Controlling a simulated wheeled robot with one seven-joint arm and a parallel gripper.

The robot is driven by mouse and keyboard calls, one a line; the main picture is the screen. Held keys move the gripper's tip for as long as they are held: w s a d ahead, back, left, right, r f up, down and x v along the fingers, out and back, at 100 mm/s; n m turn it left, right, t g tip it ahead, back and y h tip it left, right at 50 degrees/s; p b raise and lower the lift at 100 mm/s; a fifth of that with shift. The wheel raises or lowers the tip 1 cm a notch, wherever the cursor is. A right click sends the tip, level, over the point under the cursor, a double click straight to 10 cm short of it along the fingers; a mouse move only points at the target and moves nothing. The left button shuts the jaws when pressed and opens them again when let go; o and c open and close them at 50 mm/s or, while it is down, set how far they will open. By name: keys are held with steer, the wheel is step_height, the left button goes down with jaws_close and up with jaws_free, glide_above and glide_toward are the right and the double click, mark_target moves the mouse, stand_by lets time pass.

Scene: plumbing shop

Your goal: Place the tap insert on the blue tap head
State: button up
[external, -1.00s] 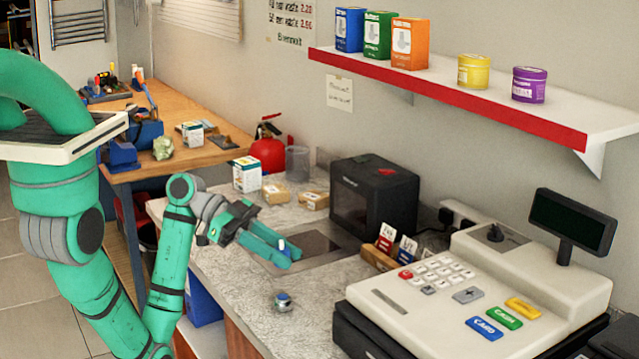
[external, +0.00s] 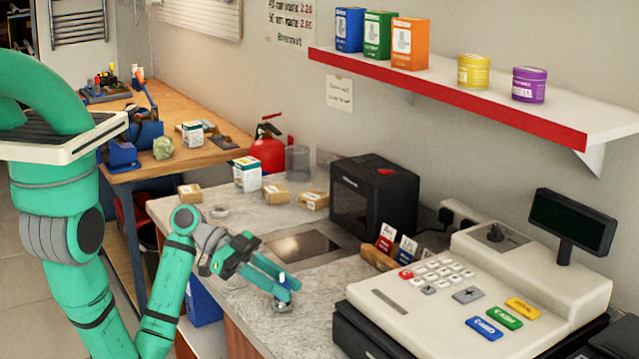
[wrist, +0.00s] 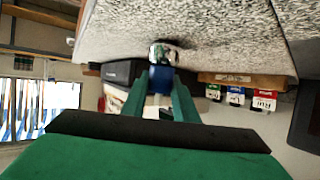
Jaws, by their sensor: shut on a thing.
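My gripper (external: 289,289) is shut on the tap insert (external: 283,278), a small piece with a blue part that shows between the two green fingers. In the wrist view the insert (wrist: 161,79) sits between the fingertips. The blue tap head (external: 283,305) is a small, rounded, shiny piece on the grey speckled counter, partly hidden by the fingers in the external view. In the wrist view the tap head (wrist: 163,53) shows just beyond the insert, close in line with it. I cannot tell whether the two touch.
The cash register (external: 470,285) stands to the right of the gripper. A black box-shaped device (external: 373,208) and a card holder (external: 382,255) stand behind. A dark flat plate (external: 300,246) lies on the counter. Small boxes (external: 276,193) stand farther back. The counter around the tap head is clear.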

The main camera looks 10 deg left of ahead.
steer(key=shift+f, duration=0.1)
steer(key=o, duration=1.1)
steer(key=shift+c, duration=0.2)
steer(key=shift+a+r, duration=0.2)
steer(key=shift+r, duration=0.05)
steer(key=v, duration=1.1)
steer(key=shift+a+r, duration=0.15)
steer(key=shift+a, duration=0.1)
steer(key=shift+w, duration=0.1)
